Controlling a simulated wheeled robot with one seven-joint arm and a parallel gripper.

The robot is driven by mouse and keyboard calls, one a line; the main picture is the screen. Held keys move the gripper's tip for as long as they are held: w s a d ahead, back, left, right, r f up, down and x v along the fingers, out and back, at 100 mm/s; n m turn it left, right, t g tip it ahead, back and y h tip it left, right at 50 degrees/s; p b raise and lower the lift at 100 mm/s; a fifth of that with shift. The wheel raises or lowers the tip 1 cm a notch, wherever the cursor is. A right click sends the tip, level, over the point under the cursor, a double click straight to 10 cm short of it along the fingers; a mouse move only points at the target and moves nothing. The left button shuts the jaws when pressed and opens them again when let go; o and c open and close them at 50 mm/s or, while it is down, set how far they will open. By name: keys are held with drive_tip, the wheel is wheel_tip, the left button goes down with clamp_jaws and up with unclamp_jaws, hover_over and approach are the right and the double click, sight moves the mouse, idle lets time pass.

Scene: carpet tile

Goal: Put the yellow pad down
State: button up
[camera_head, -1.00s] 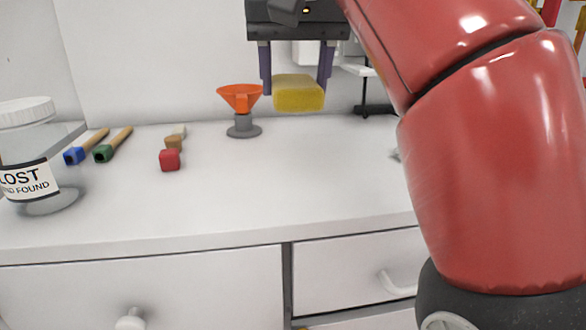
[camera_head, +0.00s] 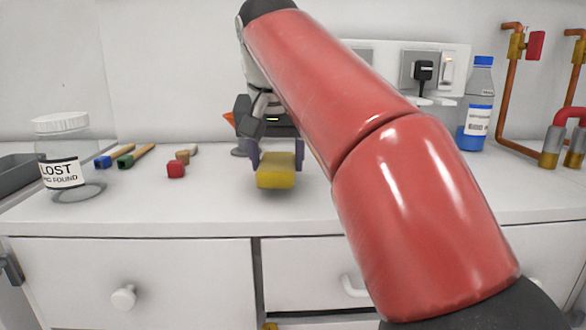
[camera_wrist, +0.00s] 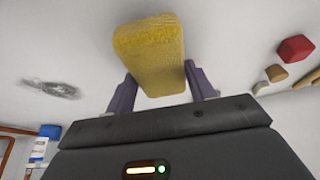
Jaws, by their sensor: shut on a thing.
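The yellow pad (camera_head: 276,178) is a sponge-like block between the two purple-grey fingers of my gripper (camera_head: 277,160). In the wrist view the pad (camera_wrist: 150,50) stands out from between the fingertips of my gripper (camera_wrist: 163,92), which is shut on it. The pad is over the white counter (camera_head: 225,205), near its front part. I cannot tell whether its underside touches the counter. My red arm covers part of the counter to the right of the pad.
Left of the pad are a red-ended tool (camera_head: 176,169), green and blue-ended tools (camera_head: 125,161), and a clear jar (camera_head: 62,150). An orange funnel (camera_head: 229,119) is partly hidden behind my gripper. A blue-capped bottle (camera_head: 478,105) and copper pipes (camera_head: 509,85) are at right.

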sight(272, 167)
drive_tip(key=shift+w+f, duration=0.25)
drive_tip(key=shift+f, duration=0.25)
drive_tip(key=shift+r, duration=0.15)
drive_tip(key=shift+a+f, duration=0.1)
drive_tip(key=shift+f, duration=0.4)
drive_tip(key=o, duration=0.9)
drive_tip(key=shift+r, duration=0.1)
drive_tip(key=p+v, duration=0.1)
drive_tip(key=v, duration=0.7)
drive_tip(key=shift+s+a+p, duration=0.15)
drive_tip(key=shift+s+p, duration=0.15)
drive_tip(key=shift+p, duration=0.1)
